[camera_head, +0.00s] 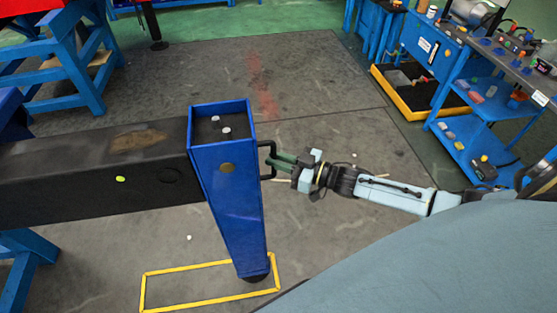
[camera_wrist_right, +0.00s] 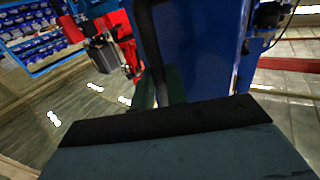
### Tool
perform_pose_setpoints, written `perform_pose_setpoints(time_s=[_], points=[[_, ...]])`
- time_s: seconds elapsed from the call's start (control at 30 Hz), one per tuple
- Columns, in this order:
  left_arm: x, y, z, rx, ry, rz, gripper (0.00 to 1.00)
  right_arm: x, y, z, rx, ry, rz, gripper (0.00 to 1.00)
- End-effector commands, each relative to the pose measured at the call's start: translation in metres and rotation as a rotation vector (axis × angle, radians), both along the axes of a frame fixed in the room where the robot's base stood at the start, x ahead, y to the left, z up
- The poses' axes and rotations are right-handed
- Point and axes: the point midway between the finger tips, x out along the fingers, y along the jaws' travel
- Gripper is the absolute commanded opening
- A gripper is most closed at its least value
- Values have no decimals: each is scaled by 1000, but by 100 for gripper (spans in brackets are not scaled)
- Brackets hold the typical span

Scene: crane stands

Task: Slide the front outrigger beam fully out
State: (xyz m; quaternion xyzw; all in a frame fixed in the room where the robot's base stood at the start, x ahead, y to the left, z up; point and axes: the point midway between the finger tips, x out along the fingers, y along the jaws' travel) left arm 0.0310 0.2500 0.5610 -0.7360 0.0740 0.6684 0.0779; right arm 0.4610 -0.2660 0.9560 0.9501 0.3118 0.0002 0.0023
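The front outrigger beam (camera_head: 90,170) is a dark box beam coming in from the left of the head view. Its end joins an upright blue leg (camera_head: 228,185), which also fills much of the right wrist view (camera_wrist_right: 205,50). A black handle (camera_head: 267,147) stands out from the leg's right side; it appears as a dark bar in the wrist view (camera_wrist_right: 150,40). My right gripper (camera_head: 275,160) reaches in from the right, its green fingers either side of the handle bar and seemingly closed on it. My left gripper is out of view.
A yellow rectangle (camera_head: 205,301) is marked on the floor around the leg's foot, which is near its right side. Blue stands (camera_head: 75,60) are at the left. A blue cart (camera_head: 480,115) and a yellow-edged tray (camera_head: 405,92) are at the right. The floor behind is clear.

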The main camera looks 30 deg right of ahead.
Motion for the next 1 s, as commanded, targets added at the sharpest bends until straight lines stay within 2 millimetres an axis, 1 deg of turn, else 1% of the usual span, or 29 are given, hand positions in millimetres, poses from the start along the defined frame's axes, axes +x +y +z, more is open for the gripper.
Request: perform_pose_setpoints(time_s=[0.03,0.57,0.67,0.77,1.0], points=[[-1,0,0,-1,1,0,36,7,-8,6,-2,-7,-19,20],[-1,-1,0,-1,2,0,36,3,-9,4,-4,-7,-16,20],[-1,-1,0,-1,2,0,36,-5,-15,3,-6,-4,-16,20],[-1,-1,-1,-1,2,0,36,-20,-25,3,-7,-2,-14,20],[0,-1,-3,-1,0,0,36,-64,-52,2,-6,-1,-10,20]])
